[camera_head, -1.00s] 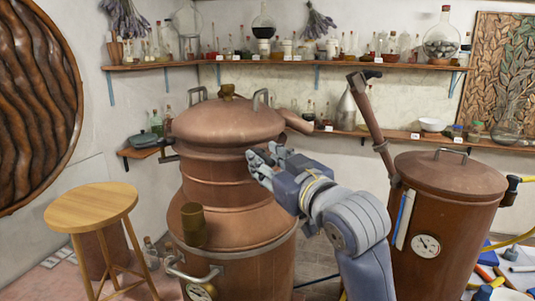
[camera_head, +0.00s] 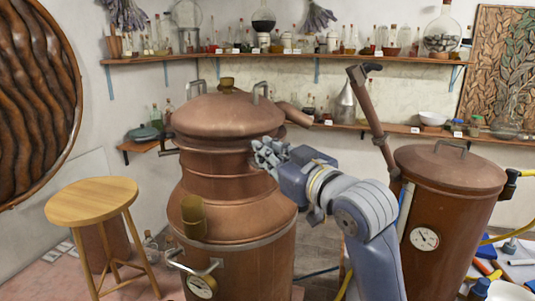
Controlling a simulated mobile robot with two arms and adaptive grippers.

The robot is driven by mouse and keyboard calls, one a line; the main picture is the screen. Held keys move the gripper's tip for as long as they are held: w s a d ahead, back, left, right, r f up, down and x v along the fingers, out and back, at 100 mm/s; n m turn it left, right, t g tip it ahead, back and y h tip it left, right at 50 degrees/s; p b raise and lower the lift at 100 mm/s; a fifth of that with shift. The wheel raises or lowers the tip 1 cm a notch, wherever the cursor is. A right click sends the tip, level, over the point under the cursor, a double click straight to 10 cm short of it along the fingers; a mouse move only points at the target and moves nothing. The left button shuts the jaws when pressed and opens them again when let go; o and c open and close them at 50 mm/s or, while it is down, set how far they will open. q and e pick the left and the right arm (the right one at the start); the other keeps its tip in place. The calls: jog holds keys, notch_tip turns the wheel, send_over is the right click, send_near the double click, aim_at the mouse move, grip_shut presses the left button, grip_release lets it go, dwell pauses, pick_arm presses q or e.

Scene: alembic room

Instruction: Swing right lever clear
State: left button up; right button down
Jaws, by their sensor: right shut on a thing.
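The copper still (camera_head: 228,193) stands in the middle, with its domed lid (camera_head: 228,117) seated on top. A dark left lever (camera_head: 168,152) sticks out at the left of the seam under the lid. My right gripper (camera_head: 266,157) is at the right side of this seam, its fingers shut on the right lever. The fingers hide the lever almost wholly, so its angle cannot be told. My left gripper is not in view.
A second copper vessel (camera_head: 436,240) with a dial stands close to the right of my right arm. A wooden stool (camera_head: 92,203) stands at the left. Shelves with bottles (camera_head: 350,57) line the back wall.

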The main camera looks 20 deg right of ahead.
jog(key=shift+w+d+r+n+g+y+b, duration=0.1)
jog(key=shift+w+d+n+g+y+b, duration=0.45)
jog(key=shift+n+g+y, duration=1.9)
jog(key=shift+w+d+n+g+y+b, duration=0.5)
jog(key=shift+n+g+y, duration=1.6)
jog(key=shift+g, duration=0.65)
jog(key=shift+w+d+r+n+g+y+b, duration=0.1)
jog(key=shift+w+d+n+g+y+b, duration=0.45)
jog(key=shift+n+g+y, duration=1.8)
jog(key=shift+a+f+n+g, duration=0.2)
jog(key=shift+n+g, duration=0.1)
jog(key=shift+g, duration=0.35)
jog(key=c, duration=1.6)
grip_release()
jog(key=shift+d, duration=0.1)
jog(key=shift+w, duration=0.1)
jog(key=d, duration=0.7)
jog(key=shift+s+d, duration=0.25)
jog(key=shift+d, duration=0.15)
